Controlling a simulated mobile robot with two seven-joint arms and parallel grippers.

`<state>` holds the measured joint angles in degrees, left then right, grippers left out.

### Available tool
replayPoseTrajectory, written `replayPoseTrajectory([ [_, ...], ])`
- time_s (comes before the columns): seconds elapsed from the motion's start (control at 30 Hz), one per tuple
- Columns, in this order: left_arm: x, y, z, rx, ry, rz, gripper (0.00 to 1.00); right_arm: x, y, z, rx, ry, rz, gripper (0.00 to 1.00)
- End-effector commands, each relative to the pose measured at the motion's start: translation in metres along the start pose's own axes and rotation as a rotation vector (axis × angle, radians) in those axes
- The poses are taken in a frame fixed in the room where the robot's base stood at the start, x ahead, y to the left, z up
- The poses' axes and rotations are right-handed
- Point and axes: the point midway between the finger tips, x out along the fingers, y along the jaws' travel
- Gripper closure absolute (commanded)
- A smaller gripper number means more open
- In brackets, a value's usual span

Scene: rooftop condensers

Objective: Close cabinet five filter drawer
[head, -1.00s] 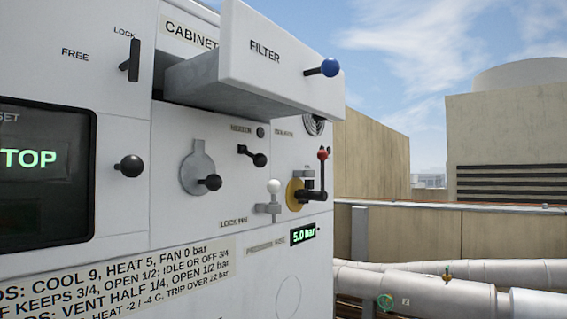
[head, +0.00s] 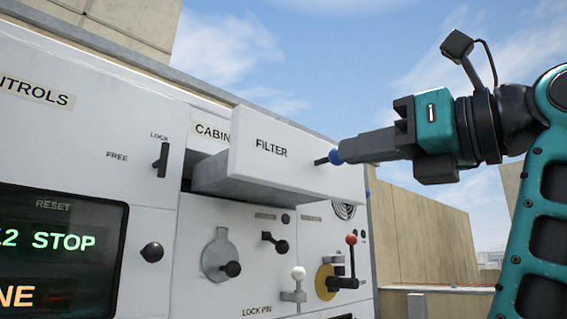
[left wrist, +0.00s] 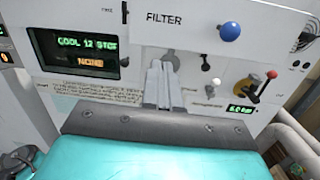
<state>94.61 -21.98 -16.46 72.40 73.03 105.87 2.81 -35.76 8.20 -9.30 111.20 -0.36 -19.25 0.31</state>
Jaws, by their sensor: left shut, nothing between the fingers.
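The filter drawer (head: 285,160) is a white box marked FILTER that stands out from the front of the cabinet (head: 190,245). Its handle is a blue ball knob (head: 335,157) on a short dark stem. The drawer front also shows at the top of the left wrist view (left wrist: 190,22), with the knob (left wrist: 230,31) right of my fingers. My left gripper (head: 345,152) is shut and empty. In the head view its tips overlap the knob, but the left wrist view shows them apart from it. My right gripper is not in view.
Below the drawer are a black-knobbed lever (head: 230,268), a white-knobbed lock pin (head: 298,275) and a red-knobbed handle (head: 351,240). A display (head: 60,255) is at left. A tan wall (head: 420,225) stands behind at right.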

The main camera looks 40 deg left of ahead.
Motion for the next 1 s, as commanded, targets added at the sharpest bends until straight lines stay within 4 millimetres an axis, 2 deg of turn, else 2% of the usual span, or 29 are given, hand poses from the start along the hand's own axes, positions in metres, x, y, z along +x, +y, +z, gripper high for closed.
replayPoseTrajectory([
  [0.03,-0.005,0.01,0.006,-0.03,0.031,-0.023,1.0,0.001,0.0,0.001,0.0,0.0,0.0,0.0],
  [0.13,-0.01,0.02,0.011,-0.059,0.073,-0.052,1.0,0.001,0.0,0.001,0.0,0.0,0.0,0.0],
  [0.27,-0.009,0.024,0.012,-0.07,0.094,-0.068,1.0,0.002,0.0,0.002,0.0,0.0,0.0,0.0],
  [0.37,0.0,0.023,0.01,-0.071,0.097,-0.068,1.0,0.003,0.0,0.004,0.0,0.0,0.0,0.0],
  [0.8,0.089,0.017,0.003,-0.07,0.095,-0.066,1.0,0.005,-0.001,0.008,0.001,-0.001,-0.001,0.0],
  [1.0,0.117,0.016,0.001,-0.069,0.094,-0.064,1.0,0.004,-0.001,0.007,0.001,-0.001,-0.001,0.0],
])
